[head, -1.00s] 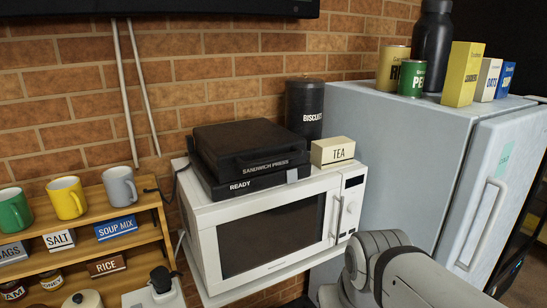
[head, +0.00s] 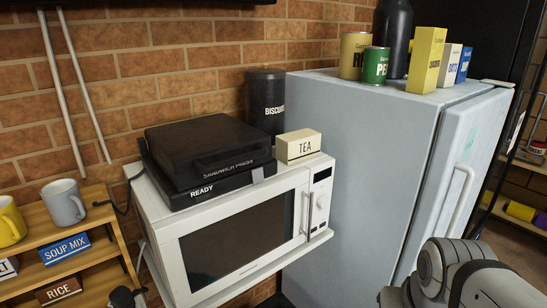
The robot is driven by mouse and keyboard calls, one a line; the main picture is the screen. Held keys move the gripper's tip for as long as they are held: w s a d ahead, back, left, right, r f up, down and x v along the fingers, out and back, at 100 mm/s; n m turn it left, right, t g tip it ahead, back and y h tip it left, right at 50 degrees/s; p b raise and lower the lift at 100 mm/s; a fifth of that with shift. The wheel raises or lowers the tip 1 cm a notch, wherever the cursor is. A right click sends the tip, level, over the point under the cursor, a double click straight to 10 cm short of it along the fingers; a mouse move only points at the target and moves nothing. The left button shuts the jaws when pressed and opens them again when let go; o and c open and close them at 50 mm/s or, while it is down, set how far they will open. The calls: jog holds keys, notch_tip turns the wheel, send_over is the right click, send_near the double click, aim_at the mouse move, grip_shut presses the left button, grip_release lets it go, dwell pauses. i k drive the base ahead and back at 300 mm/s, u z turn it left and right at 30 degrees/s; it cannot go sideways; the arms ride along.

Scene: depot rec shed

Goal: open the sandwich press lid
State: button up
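The black sandwich press (head: 207,150) sits on top of the white microwave (head: 243,236) in the head view. Its lid is down, with a handle along the front edge above the words "SANDWICH PRESS". The base below reads "READY" and has a small grey tab at its front right. Part of my arm shows at the lower right, in front of the fridge and apart from the press. My gripper is outside the view.
A cream tea box (head: 298,146) stands on the microwave right of the press, with a black biscuit tin (head: 265,103) behind. The pale fridge (head: 365,160) stands close on the right, cans and boxes on top. A wooden shelf (head: 100,247) with mugs is at left.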

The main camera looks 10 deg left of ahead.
aim_at(190, 153)
jog(key=z, duration=0.15)
jog(key=k, duration=1)
jog(key=u, duration=0.55)
jog(key=i, duration=1)
jog(key=u, duration=0.05)
